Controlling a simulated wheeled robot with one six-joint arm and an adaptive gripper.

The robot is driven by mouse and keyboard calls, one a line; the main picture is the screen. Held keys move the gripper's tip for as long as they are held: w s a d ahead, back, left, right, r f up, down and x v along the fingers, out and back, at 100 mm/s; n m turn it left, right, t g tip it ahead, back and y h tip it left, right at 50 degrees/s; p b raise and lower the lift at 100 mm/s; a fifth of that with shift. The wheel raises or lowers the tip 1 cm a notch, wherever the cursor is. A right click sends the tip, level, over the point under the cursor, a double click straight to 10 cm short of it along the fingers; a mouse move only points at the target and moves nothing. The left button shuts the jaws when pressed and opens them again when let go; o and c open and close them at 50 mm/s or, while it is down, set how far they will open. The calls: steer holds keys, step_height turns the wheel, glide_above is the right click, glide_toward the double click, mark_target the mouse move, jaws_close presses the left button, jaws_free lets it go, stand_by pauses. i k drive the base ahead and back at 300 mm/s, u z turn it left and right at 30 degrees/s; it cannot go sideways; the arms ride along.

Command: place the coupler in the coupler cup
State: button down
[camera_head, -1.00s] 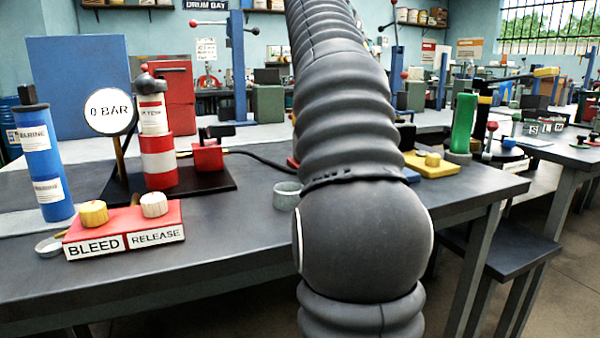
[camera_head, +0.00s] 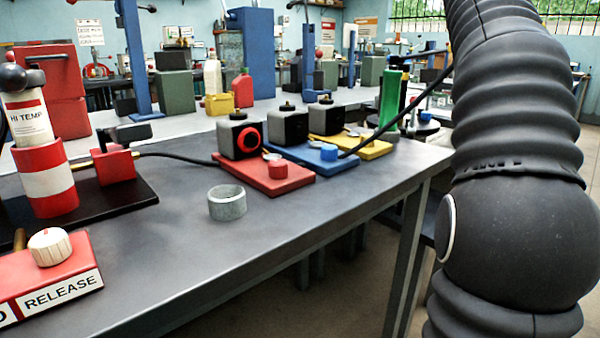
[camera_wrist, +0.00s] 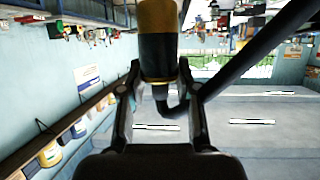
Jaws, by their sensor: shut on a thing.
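In the wrist view my gripper (camera_wrist: 158,72) is shut on a dark cylinder with a yellow-brown band, which looks like the coupler (camera_wrist: 158,45). A black hose (camera_wrist: 240,60) runs beside it. In the head view my gripper and the held coupler are hidden or outside the picture; my arm fills the right side. A small grey open ring-shaped cup (camera_head: 227,207), apparently the coupler cup, stands upright on the dark bench. I see nothing standing in it. My gripper is away from it.
A red pad (camera_head: 262,182), a blue pad (camera_head: 305,165) and a yellow pad (camera_head: 372,150) with dark blocks line the bench behind the cup. A hose (camera_head: 400,110) rises from the blue pad area. A green bottle (camera_head: 390,95) stands right. The red control box (camera_head: 35,283) is left; the bench front is clear.

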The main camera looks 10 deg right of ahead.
mark_target(229, 208)
steer(key=z, duration=0.3)
steer(key=k, duration=0.75)
steer(key=u, duration=1.65)
